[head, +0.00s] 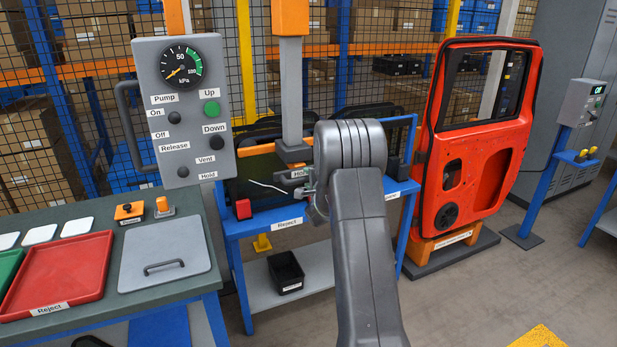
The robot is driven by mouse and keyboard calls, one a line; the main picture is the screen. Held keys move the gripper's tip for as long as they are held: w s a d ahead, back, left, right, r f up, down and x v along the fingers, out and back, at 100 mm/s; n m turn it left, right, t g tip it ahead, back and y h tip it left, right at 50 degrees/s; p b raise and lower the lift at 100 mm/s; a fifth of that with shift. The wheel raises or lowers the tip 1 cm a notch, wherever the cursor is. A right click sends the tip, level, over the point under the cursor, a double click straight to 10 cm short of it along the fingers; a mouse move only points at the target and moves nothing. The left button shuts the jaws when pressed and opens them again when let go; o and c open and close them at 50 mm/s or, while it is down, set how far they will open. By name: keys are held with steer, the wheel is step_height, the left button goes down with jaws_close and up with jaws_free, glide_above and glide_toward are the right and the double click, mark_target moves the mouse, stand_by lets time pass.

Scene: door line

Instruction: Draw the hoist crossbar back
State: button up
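The hoist's grey post (291,90) hangs from an orange sleeve (290,17) in the middle of the head view. At its lower end is a dark grey block (294,151), with a partly covered label beginning "H" beside it. I cannot make out the whole crossbar; my arm covers much of this area. My gripper (313,195) is just below and right of the block, mostly hidden behind my own arm. Its fingers are too small and covered to show whether they are open or touching anything. The grey control panel (186,110) with gauge, Up and Down buttons hangs left of the post.
A red door (477,140) stands on an orange stand at right. A bench with a red tray (62,272) and grey lid (165,254) is at left.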

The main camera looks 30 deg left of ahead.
steer(key=shift+w+a+f, duration=0.1)
steer(key=shift+w+a, duration=0.15)
steer(key=shift+a, duration=0.05)
jaws_close()
steer(key=shift+d, duration=0.1)
steer(key=shift+s+d+f, duration=0.1)
steer(key=shift+s+d, duration=0.2)
steer(key=f+b+v, duration=0.2)
steer(key=v, duration=0.9)
steer(key=shift+s+d+f, duration=0.2)
